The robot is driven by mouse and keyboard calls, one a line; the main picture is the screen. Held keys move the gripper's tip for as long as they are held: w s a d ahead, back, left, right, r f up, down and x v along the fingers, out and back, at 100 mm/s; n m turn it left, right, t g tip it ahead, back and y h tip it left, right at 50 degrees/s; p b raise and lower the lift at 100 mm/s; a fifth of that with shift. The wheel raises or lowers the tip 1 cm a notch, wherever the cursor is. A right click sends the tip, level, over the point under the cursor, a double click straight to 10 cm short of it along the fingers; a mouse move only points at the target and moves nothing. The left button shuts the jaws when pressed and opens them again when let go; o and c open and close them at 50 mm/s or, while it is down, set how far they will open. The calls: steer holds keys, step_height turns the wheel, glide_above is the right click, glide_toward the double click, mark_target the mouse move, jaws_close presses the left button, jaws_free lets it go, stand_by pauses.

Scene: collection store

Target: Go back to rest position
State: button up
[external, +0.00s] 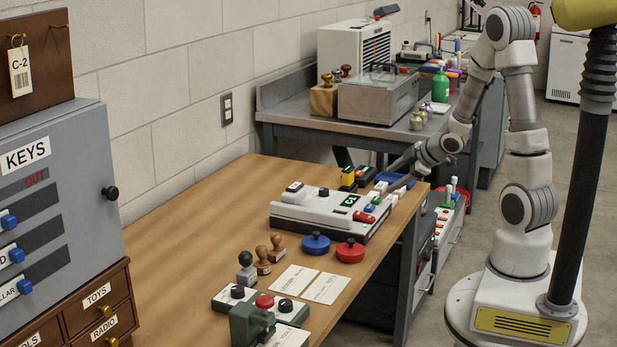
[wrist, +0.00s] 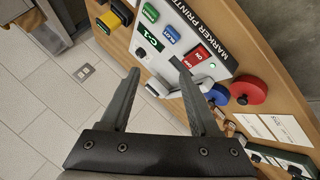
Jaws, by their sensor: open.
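My gripper (external: 398,166) is at the right end of the marker printer (external: 318,208), near the table's far right edge. In the wrist view my gripper (wrist: 155,66) has its two fingers apart, with no object clearly held between them. The white marker printer (wrist: 205,38) lies beyond the fingertips there, with green and blue buttons, a red on/off switch and a small green display. A white part of it shows between and behind the fingers. I cannot tell whether a finger touches it.
The wooden table (external: 205,225) also holds a blue stamp pad (external: 316,243), a red one (external: 351,251), wooden stamps (external: 263,260) and cards (external: 327,288). A grey key cabinet (external: 60,180) stands at left. A black post (external: 585,170) rises at right. Floor is clear between table and base.

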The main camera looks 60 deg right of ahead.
steer(key=s+a+r+m+g+p, duration=0.1)
steer(key=a+r+g+p, duration=0.15)
steer(key=a+r, duration=1.05)
steer(key=s+a+f+m+y+b, duration=0.2)
steer(key=s+a+m+b, duration=0.1)
steer(key=s+a+b, duration=0.25)
steer(key=s+a+f+m+y+b, duration=0.1)
steer(key=s+a+f+m+b, duration=0.1)
steer(key=s+a+b, duration=0.35)
step_height(320, 180, up, 15)
steer(key=s+g+p, duration=0.1)
steer(key=s+p, duration=0.1)
steer(key=p, duration=1.4)
steer(key=shift+s+a+f, duration=0.15)
steer(key=shift+a, duration=0.15)
step_height(320, 180, down, 29)
steer(key=b, duration=2.9)
